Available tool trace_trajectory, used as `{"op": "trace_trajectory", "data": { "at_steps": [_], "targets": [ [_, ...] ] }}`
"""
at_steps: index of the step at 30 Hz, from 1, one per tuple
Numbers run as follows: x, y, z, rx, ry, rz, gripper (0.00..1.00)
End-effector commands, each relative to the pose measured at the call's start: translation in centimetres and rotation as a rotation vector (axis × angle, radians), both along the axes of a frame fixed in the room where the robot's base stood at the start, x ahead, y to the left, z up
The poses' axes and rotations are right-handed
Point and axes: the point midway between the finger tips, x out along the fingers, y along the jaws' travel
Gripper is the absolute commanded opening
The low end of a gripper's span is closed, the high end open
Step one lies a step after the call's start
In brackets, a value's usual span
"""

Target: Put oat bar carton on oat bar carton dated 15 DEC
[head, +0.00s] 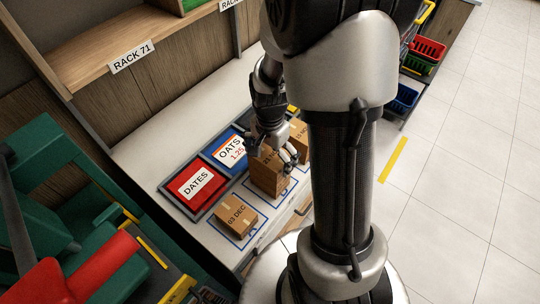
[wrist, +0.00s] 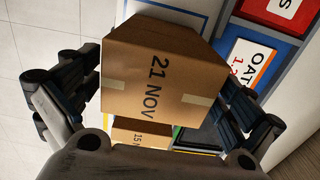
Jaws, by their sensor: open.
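A brown carton marked 21 NOV (wrist: 150,75) fills the middle of the wrist view. In the head view the same carton (head: 267,178) stands mid-row on the counter; I cannot tell whether another carton is under it. My gripper (head: 273,153) is over it, open, with fingers on either side of the carton in the wrist view. A second carton (head: 300,140) stands to its right, partly hidden by my arm; its label starts with 15, the month is unclear. It also shows below in the wrist view (wrist: 142,133). A carton marked 03 DEC (head: 236,215) lies to the left.
A red DATES bin (head: 192,186) and a blue OATS bin (head: 228,150) lie behind the cartons. Blue outlines mark the counter (head: 150,155). A wooden rack 71 (head: 110,45) rises behind. Green machinery stands at left; coloured baskets (head: 428,50) at right.

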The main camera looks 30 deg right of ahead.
Motion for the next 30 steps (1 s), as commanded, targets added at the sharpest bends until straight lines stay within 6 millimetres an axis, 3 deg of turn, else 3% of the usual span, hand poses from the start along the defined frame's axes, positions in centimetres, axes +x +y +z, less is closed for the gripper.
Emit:
{"op": "trace_trajectory", "data": {
  "at_steps": [7,18,26,30],
  "targets": [
    [0.1,0.0,1.7,-0.002,-0.004,0.000,1.00],
    [0.1,0.0,9.5,-0.001,-0.005,0.000,1.00],
    [0.0,0.1,12.3,-0.001,-0.004,0.007,1.00],
    [-0.7,1.3,14.8,-0.014,-0.042,0.112,1.00]
  ]
}}
